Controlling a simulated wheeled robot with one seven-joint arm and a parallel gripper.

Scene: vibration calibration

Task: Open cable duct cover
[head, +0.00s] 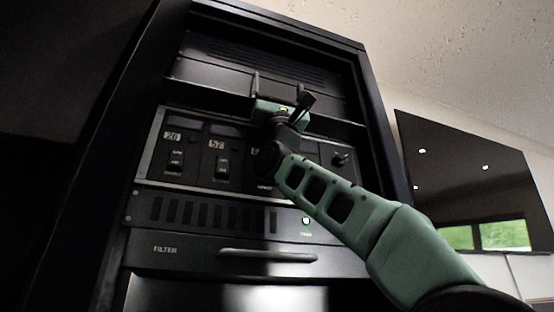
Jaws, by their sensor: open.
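My gripper (279,82) is raised in front of the upper part of a black rack cabinet, its two dark fingers spread apart with nothing seen between them. Behind it is a dark upper panel (215,77) with faint slots above; this may be the cable duct cover, but no label shows there. The panel looks closed. I cannot tell whether the fingers touch it. My gripper and wrist hide part of the panel's lower edge.
Below is a module row (187,160) with switches, numbered 26 and 57; my arm covers part of it. A dark glossy panel (450,180) hangs at right.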

